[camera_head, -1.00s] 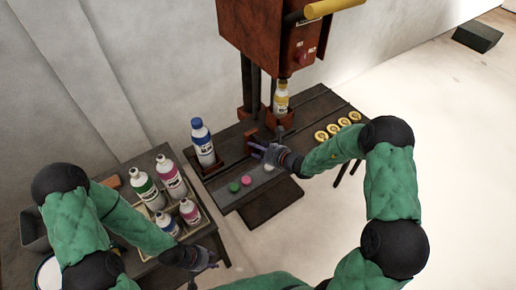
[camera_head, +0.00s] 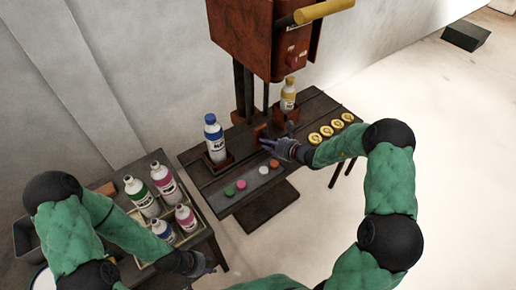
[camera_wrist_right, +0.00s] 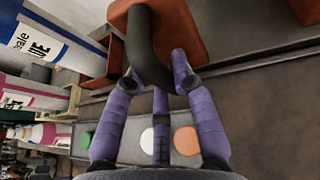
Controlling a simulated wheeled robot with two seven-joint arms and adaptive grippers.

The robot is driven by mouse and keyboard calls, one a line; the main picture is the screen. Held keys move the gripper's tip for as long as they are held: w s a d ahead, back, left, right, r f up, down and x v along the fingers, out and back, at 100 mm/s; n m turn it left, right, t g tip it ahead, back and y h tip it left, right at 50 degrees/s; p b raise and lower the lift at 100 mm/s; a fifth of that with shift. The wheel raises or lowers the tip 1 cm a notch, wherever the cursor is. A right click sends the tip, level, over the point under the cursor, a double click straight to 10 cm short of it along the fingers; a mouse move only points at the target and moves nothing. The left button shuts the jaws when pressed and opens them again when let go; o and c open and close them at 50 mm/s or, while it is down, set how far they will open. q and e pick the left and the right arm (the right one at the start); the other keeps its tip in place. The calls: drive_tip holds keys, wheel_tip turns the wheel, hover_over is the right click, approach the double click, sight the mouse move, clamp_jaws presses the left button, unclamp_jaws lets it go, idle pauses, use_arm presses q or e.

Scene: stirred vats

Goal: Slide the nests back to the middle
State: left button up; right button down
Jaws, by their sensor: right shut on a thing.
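An orange-red nest (camera_head: 228,160) holds a blue-capped white bottle (camera_head: 213,137) on the left of the dark slotted table. A second nest (camera_head: 278,117) holds a yellow-capped bottle (camera_head: 288,96) under the red machine. Between them is an orange-red piece (camera_head: 262,133), which fills the top of the right wrist view (camera_wrist_right: 190,30). My right gripper (camera_head: 272,145) is shut on a dark curved handle (camera_wrist_right: 146,45) at this piece; its fingers also show in the wrist view (camera_wrist_right: 157,82). My left gripper (camera_head: 208,268) hangs low by the side table; its finger opening is unclear.
Green, pink, white and orange discs (camera_head: 263,170) lie along the table's front strip. Yellow discs (camera_head: 325,131) stand at its right. A crate (camera_head: 205,228) of several bottles sits on the side table at left. The machine head (camera_head: 265,35) overhangs the back.

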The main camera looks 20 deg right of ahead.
drive_tip(key=w+d, duration=0.1)
drive_tip(key=d, duration=0.2)
drive_tip(key=w+d, duration=0.1)
drive_tip(key=d, duration=0.2)
drive_tip(key=w+d, duration=0.1)
drive_tip(key=d, duration=0.2)
drive_tip(key=shift+w+d, duration=0.3)
drive_tip(key=shift+d, duration=0.1)
drive_tip(key=c, duration=1)
unclamp_jaws()
drive_tip(key=v, duration=1.2)
